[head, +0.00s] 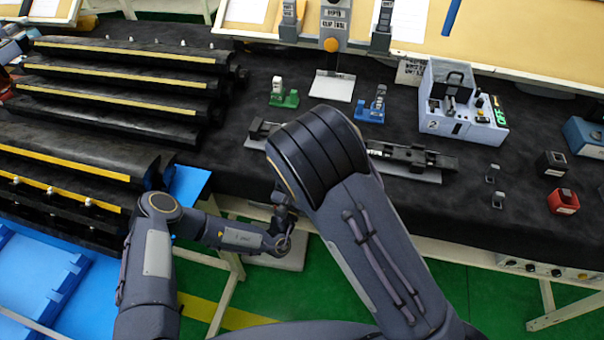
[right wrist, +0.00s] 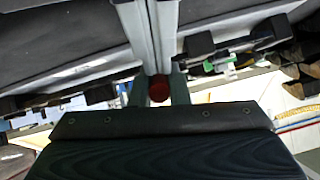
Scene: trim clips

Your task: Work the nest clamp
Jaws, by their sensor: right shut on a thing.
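In the right wrist view, my right gripper (right wrist: 159,92) has its two dark fingers close on either side of a small dark red round thing (right wrist: 158,88). Two pale grey bars run up from it; I cannot tell if these belong to the clamp. In the head view, my right arm hides its own gripper and the middle of a long black fixture on a grey plate (head: 415,158), whose ends show on both sides. My left gripper (head: 284,206) is small and partly covered near the bench's front edge; its jaws are unclear.
A light blue box marked 2 (head: 461,126) with a black clamp on top stands right of centre. Green (head: 284,97) and blue (head: 372,110) small holders sit behind the fixture. Long black trim parts (head: 110,72) fill the left. A red block (head: 563,201) sits at right.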

